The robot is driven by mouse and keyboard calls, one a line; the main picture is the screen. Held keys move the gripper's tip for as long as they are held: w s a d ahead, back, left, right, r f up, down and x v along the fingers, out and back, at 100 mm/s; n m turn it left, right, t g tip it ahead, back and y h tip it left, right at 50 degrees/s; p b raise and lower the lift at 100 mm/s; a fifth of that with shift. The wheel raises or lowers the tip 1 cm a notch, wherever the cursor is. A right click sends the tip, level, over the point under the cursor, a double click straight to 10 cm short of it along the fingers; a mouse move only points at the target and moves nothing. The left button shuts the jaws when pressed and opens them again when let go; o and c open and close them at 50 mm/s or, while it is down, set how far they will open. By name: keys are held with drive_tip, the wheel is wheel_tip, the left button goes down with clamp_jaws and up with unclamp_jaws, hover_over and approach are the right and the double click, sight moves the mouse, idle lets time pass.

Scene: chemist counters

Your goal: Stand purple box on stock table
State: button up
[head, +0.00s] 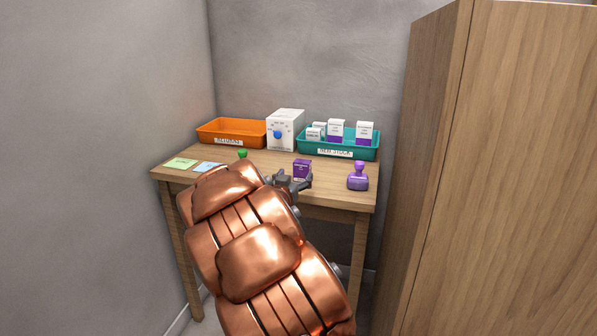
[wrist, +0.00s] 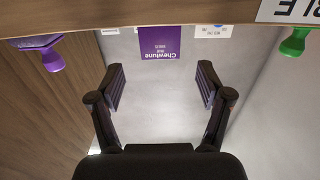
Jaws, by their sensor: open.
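The purple box (head: 302,169) stands upright on the wooden table (head: 215,163), near its front edge. In the wrist view the picture is upside down, and the purple box (wrist: 160,44) shows its lettered front beyond my fingers. My gripper (head: 293,183) is at the front edge of the table, just short of the box. In the wrist view my gripper (wrist: 161,88) is open and empty. The box lies ahead of the gap between the fingertips, apart from them. My arm hides part of the table's front in the head view.
A purple stamp (head: 358,177) stands right of the box; a green-handled stamp (head: 242,154) stands left. Behind are an orange tray (head: 232,131), a white box with a blue dial (head: 285,130) and a teal tray (head: 364,153) of cartons. A tall wooden cabinet (head: 480,170) borders the right.

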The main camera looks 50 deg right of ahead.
drive_tip(key=shift+v, duration=2)
drive_tip(key=w+a+f+n+t+y, duration=0.1)
drive_tip(key=w+a+f+n+y, duration=0.1)
drive_tip(key=a+f+y, duration=0.3)
drive_tip(key=w+a+f+n+y, duration=0.1)
drive_tip(key=w+a+y, duration=0.1)
drive_tip(key=a, duration=0.5)
drive_tip(key=s+a+f+n+g+y, duration=0.1)
drive_tip(key=s+a+f+n+y, duration=0.15)
drive_tip(key=a, duration=0.55)
drive_tip(key=s+a+f+n+g+y, duration=0.1)
drive_tip(key=s+a+f+y, duration=0.2)
drive_tip(key=a, duration=0.5)
drive_tip(key=s+a+f+n+g+y, duration=0.1)
drive_tip(key=s+a+n+g+y, duration=0.1)
drive_tip(key=s+a, duration=0.4)
drive_tip(key=s+a+f+n+g+y, duration=0.1)
drive_tip(key=s+a+n+g+y, duration=0.2)
drive_tip(key=s, duration=0.5)
drive_tip(key=s+a+r+n+g+h, duration=0.1)
drive_tip(key=s+g, duration=0.3)
drive_tip(key=s, duration=1.2)
drive_tip(key=shift+s+a+r+g, duration=0.2)
drive_tip(key=shift+a+r+g, duration=0.1)
drive_tip(key=shift+a+r, duration=0.2)
